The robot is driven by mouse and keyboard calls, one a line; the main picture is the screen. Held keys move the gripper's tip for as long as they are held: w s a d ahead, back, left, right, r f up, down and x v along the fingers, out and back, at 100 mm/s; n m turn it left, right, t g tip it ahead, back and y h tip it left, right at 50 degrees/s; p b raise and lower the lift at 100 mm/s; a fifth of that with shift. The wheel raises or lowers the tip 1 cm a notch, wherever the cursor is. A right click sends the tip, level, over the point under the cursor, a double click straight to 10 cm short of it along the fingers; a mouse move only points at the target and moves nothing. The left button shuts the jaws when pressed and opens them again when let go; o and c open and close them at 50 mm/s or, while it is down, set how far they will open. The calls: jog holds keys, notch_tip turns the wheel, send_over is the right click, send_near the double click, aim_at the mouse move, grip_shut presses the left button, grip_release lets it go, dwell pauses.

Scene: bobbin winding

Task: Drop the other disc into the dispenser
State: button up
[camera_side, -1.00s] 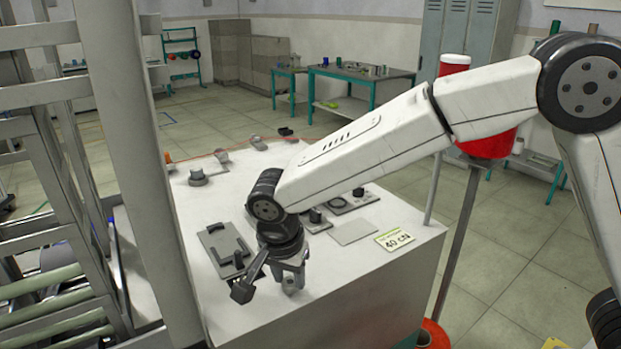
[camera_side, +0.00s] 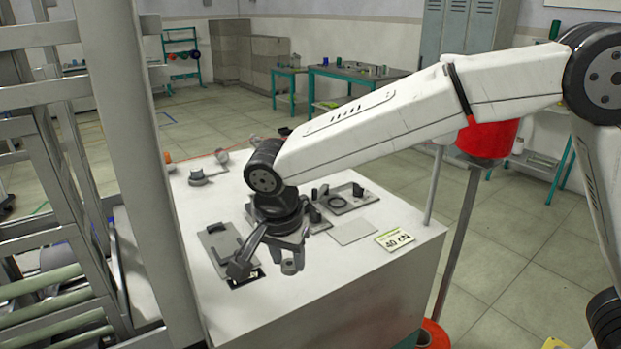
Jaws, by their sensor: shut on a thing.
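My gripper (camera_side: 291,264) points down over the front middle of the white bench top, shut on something. The held thing is too small and too hidden by the fingers to make out, so I cannot tell a disc there. A flat grey fixture (camera_side: 219,239) with a raised dark part lies to the left of my gripper. A small dark patch with light marks (camera_side: 247,279) shows at its front edge. I cannot tell which fixture is the dispenser, and no loose disc is clear in view.
A grey tray (camera_side: 366,203) with a dark ring and a small dark post lies behind right of my gripper. A plain grey plate (camera_side: 353,232) and a yellow-edged label card (camera_side: 394,239) lie right. A tall grey post (camera_side: 130,150) stands left. The front bench top is clear.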

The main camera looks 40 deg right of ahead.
jog(key=shift+r, duration=0.2)
jog(key=shift+w, duration=0.15)
jog(key=shift+w+r+n, duration=0.2)
jog(key=shift+w+n, duration=0.1)
jog(key=shift+w, duration=0.25)
jog(key=w+d+r+n, duration=0.2)
jog(key=w+n, duration=0.1)
jog(key=w, duration=0.3)
jog(key=w+d+r+n+y, duration=0.1)
jog(key=w+d+r+n, duration=0.1)
jog(key=w+n, duration=0.2)
jog(key=w+d+r+n+t+y, duration=0.1)
jog(key=w+d+r+n, duration=0.1)
jog(key=w, duration=0.5)
jog(key=shift+w+d+r+n, duration=0.35)
jog(key=shift+r+n, duration=0.1)
jog(key=shift+n, duration=0.75)
jog(key=shift+f, duration=0.15)
jog(key=shift+f, duration=1.9)
jog(key=shift+f, duration=0.6)
